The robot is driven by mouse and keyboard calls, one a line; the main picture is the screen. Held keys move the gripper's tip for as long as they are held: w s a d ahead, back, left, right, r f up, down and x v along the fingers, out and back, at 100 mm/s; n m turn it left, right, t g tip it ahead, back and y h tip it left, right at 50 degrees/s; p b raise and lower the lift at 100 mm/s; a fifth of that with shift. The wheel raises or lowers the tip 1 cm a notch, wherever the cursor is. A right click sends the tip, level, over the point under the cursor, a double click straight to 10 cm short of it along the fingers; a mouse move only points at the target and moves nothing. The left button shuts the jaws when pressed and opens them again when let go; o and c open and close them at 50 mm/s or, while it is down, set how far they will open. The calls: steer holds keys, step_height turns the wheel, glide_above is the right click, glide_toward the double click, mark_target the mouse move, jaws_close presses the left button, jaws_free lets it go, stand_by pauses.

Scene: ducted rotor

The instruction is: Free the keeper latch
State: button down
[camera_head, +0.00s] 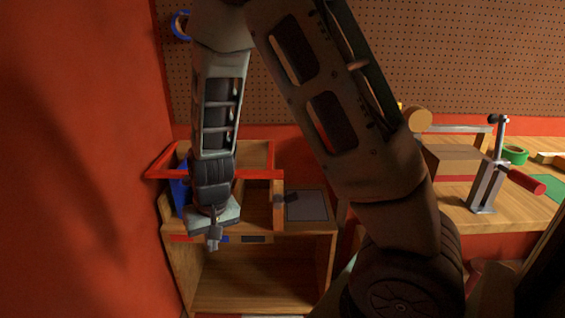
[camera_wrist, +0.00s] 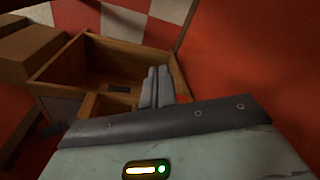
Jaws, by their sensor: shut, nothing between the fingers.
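My gripper (camera_head: 214,240) is shut and empty, pointing down at the front of a wooden cabinet (camera_head: 318,229) with a red frame around its top. In the wrist view its two fingers (camera_wrist: 157,88) lie together above an open wooden compartment. I cannot tell for sure which part is the keeper latch. A small dark piece (camera_head: 287,198) sits beside the wooden post, at the edge of a grey panel (camera_head: 308,206). A dark plate (camera_head: 254,239) is on the cabinet's front edge, right of my gripper. My arm and wrist hide part of the cabinet top.
A red wall (camera_head: 80,160) stands close on the left. A blue item (camera_head: 180,195) is at the cabinet's left side. The cabinet's lower shelf is open.

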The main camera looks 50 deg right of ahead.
steer(key=w+d+r+m+h+p, duration=0.1)
steer(key=d+r+m+p, duration=0.1)
steer(key=d+r+p, duration=0.3)
steer(key=w+d+r+m+h+p, duration=0.1)
steer(key=d+r+h+p, duration=0.15)
steer(key=d+p, duration=0.4)
steer(key=m+h+p, duration=0.2)
steer(key=p, duration=0.3)
glide_toward(289, 195)
steer(key=shift+w+p+x, duration=0.1)
steer(key=shift+p+x, duration=0.45)
steer(key=shift+x, duration=1.05)
steer(key=shift+w+p+x, duration=0.15)
steer(key=shift+p+x, duration=0.4)
steer(key=shift+x, duration=1.05)
steer(key=shift+r, duration=0.1)
steer(key=shift+s+d+y+b, duration=0.1)
steer(key=shift+d+y+b, duration=0.05)
steer(key=shift+y+b, duration=0.15)
steer(key=shift+s+m+b, duration=0.1)
steer(key=shift+m+b, duration=0.2)
steer(key=shift+b, duration=0.1)
